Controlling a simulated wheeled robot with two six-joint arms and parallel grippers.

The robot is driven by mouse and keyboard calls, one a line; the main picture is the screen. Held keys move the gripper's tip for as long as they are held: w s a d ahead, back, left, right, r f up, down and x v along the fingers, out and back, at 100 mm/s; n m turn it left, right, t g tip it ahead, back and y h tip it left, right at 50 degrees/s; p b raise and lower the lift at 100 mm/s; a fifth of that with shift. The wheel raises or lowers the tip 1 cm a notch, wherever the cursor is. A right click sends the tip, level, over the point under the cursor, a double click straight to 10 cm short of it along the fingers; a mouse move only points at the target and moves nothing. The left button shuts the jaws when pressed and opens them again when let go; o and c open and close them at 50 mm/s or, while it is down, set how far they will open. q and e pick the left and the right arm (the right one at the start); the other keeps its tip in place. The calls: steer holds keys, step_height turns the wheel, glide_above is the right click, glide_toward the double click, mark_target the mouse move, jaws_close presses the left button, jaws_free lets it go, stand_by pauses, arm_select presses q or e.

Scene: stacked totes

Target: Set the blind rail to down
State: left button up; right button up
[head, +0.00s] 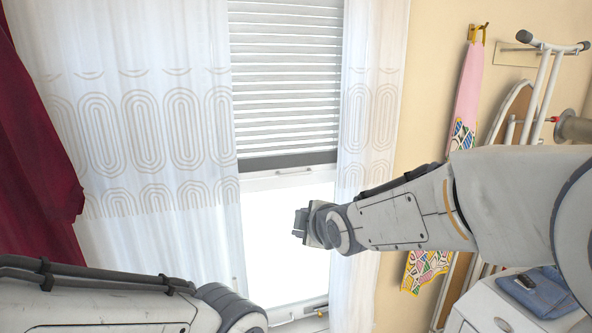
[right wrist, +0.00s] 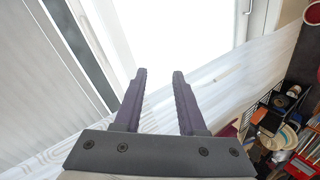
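The blind (head: 285,80) hangs in the window between white curtains, its slats covering the upper part. Its dark grey bottom rail (head: 287,161) is about mid-window, with bright bare glass below. My right gripper (head: 299,226) is in front of the glass, below the rail in the head view. In the right wrist view its two fingers (right wrist: 159,76) are apart with nothing between them. A dark grey bar that looks like the rail (right wrist: 76,50) runs diagonally to the left of the fingers, apart from their tips. My left arm shows at the lower left; its gripper is out of view.
Patterned white curtains (head: 150,130) hang on both sides of the window, with a dark red curtain (head: 35,150) at far left. An ironing board (head: 510,110) leans on the right wall. A white cabinet (head: 510,300) with blue cloth stands at the lower right.

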mark_target(295, 174)
steer(key=w+d+r+n+t, duration=0.2)
steer(key=w+r+n+t, duration=0.1)
steer(key=w+r, duration=0.35)
steer(key=shift+n, duration=0.3)
steer(key=p+x, duration=0.1)
steer(key=x, duration=0.2)
steer(key=p+x, duration=0.2)
steer(key=x, duration=0.1)
steer(key=p+x, duration=0.2)
steer(key=x, duration=0.1)
steer(key=shift+w+a+r, duration=0.1)
steer(key=shift+w+r, duration=0.05)
steer(key=shift+r, duration=0.2)
steer(key=shift+w+a+f+p, duration=0.15)
steer(key=shift+w+f+p, duration=0.1)
steer(key=shift+w+p, duration=0.25)
jaws_close()
